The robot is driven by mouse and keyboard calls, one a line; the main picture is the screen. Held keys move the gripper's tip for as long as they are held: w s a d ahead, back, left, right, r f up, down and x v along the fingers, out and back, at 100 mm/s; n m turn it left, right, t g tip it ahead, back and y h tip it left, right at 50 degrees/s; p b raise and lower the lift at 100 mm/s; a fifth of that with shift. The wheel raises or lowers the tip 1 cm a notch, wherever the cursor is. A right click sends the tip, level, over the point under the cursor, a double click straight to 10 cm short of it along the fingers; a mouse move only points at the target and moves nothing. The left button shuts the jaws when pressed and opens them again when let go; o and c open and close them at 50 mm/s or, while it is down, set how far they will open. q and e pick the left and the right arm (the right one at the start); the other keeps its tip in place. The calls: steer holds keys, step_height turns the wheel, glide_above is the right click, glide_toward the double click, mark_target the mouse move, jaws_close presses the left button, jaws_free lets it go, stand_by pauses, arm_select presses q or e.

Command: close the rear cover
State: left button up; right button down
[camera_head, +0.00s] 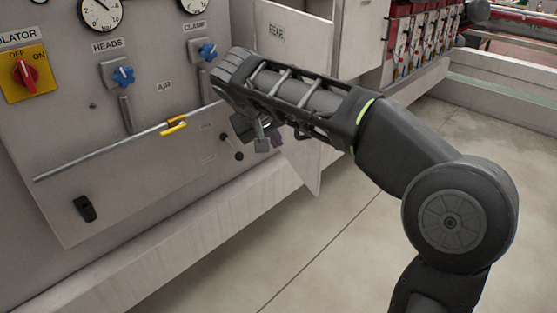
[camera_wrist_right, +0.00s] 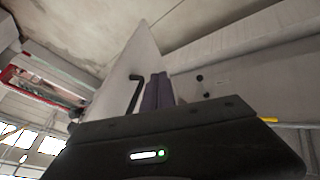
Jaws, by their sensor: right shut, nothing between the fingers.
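The rear cover (camera_head: 304,38) is a pale panel marked REAR. It stands swung out from the machine, and my right arm hides its middle. In the right wrist view the cover (camera_wrist_right: 122,78) rises as a slanted white panel with a black bar handle (camera_wrist_right: 135,92). My right gripper (camera_head: 262,138) is in front of the cover's near side, partly hidden under my wrist. Its fingers (camera_wrist_right: 158,90) are shut and empty, just right of the handle in the wrist view. I cannot tell whether they touch the cover. My left gripper is not in view.
The control panel (camera_head: 110,160) on the left carries gauges, an isolator switch (camera_head: 27,73), blue knobs (camera_head: 122,75) and a long rod with a yellow clip (camera_head: 174,126). A ledge (camera_head: 190,240) runs along the machine's foot. Red-and-grey units (camera_head: 410,45) stand behind. The floor (camera_head: 330,250) is clear.

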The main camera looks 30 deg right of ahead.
steer(key=shift+s+d+f+m+g, duration=0.2)
steer(key=shift+s+d+m+g, duration=0.3)
steer(key=shift+s+d, duration=0.35)
steer(key=shift+s+a, duration=0.1)
steer(key=shift+a, duration=0.05)
glide_toward(315, 163)
step_height(315, 163, down, 3)
steer(key=w+a, duration=0.2)
steer(key=shift+s+d+f+p, duration=0.15)
steer(key=shift+d+p, duration=0.1)
steer(key=shift+d, duration=0.45)
steer(key=shift+w+d+f+p, duration=0.1)
steer(key=shift+d+f+p, duration=0.1)
steer(key=shift+d, duration=0.45)
steer(key=shift+s+d+f+p, duration=0.15)
steer(key=shift+d+p, duration=0.1)
steer(key=shift+d, duration=0.45)
